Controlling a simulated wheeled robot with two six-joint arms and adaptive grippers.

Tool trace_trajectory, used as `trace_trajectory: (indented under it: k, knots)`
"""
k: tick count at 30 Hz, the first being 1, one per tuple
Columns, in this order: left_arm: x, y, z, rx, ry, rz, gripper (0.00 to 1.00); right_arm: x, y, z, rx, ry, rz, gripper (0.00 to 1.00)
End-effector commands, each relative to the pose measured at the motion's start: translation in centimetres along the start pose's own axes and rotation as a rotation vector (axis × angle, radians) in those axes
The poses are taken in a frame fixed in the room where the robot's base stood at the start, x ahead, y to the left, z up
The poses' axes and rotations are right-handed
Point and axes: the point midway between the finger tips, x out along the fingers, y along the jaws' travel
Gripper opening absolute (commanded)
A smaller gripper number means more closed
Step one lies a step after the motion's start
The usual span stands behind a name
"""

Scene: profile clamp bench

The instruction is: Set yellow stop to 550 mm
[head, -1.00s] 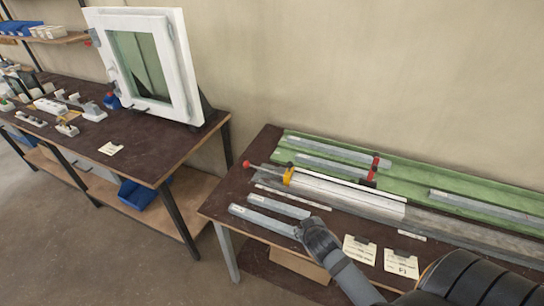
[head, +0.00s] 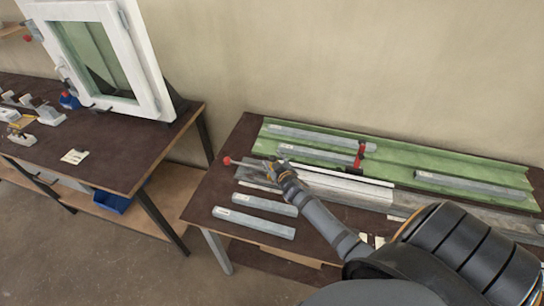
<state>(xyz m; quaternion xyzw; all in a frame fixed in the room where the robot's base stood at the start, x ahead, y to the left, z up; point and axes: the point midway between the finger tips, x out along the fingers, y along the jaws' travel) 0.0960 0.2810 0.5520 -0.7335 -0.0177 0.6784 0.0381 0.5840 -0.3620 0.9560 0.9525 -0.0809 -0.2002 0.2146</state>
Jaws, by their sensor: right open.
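The yellow stop (head: 267,165) sits on the clamp rail near its left end and is mostly hidden by my right gripper, with only a little yellow showing. My right gripper (head: 277,168) is open at the stop; I cannot tell whether its fingers touch it. A red knob (head: 227,160) on a thin rod sticks out left of the stop. The pale profile bed (head: 345,188) runs to the right from there. A scale strip (head: 259,187) lies along the front of the bed; its marks are too small to read. My left gripper is out of view.
Two grey profiles (head: 253,222) lie at the bench front. Paper cards (head: 373,241) are partly hidden by my right arm. A white window frame (head: 110,60) stands on the left table.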

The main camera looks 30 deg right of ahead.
Motion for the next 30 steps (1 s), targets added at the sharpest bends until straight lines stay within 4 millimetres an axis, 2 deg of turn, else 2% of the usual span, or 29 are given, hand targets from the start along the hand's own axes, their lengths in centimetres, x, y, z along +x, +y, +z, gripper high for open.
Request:
trace_trajectory:
  k: [3, 6, 14, 26, 30]
  knots:
    - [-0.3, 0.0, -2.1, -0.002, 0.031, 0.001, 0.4, 1.4, 0.1, 0.0, 0.0, -0.001, 0.001, 0.51]
    - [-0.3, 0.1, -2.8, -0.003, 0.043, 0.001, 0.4, 2.1, 0.0, 0.0, 0.0, 0.0, 0.0, 0.51]
    - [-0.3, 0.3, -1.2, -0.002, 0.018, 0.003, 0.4, 2.3, 0.0, 0.1, -0.001, -0.001, 0.0, 0.51]
    - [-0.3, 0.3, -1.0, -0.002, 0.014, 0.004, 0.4, 2.2, 0.0, 0.1, 0.0, -0.001, 0.0, 0.0]
    - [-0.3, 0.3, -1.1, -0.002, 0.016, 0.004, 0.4, 2.2, 0.0, 0.1, 0.0, -0.001, -0.001, 0.0]
